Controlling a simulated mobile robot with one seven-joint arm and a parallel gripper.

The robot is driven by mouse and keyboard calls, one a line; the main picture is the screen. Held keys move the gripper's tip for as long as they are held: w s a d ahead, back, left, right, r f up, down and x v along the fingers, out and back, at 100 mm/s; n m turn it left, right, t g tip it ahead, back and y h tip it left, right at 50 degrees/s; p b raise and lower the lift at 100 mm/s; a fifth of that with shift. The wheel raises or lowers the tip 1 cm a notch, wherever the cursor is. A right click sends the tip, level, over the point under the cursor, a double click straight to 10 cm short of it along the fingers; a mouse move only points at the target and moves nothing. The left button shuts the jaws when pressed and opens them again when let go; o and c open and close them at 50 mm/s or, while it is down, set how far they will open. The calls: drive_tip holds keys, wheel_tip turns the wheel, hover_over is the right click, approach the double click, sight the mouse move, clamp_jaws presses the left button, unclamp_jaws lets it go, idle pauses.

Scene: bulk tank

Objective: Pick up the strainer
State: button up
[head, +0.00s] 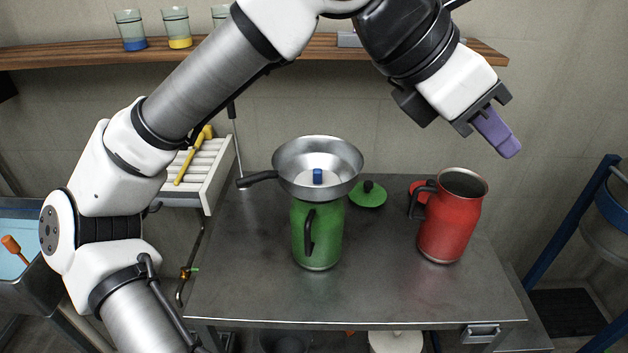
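My gripper (498,134) is high at the upper right, above the red jug and well apart from the strainer. Its purple end points down and right. I cannot tell whether the fingers are apart or closed.
A red jug (447,225) stands open on the table (385,285) at right. A green lid (368,195) lies behind the green jug. A white rack (205,165) with a yellow tool is at left. A wooden shelf (330,48) with glasses runs behind my arm. The table front is clear.

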drive_tip(key=w+a+f+n+t+y, duration=0.2)
drive_tip(key=w+a+f+y, duration=0.2)
drive_tip(key=w+f+y, duration=0.25)
drive_tip(key=n+y, duration=0.3)
drive_tip(key=y, duration=0.3)
approach(340, 179)
drive_tip(key=shift+t+h, duration=0.25)
drive_tip(key=shift+t, duration=0.05)
drive_tip(key=shift+s+p+x, duration=0.2)
drive_tip(key=shift+p+x, duration=1.45)
drive_tip(key=shift+x, duration=4.6)
drive_tip(key=shift+a, duration=0.2)
clamp_jaws()
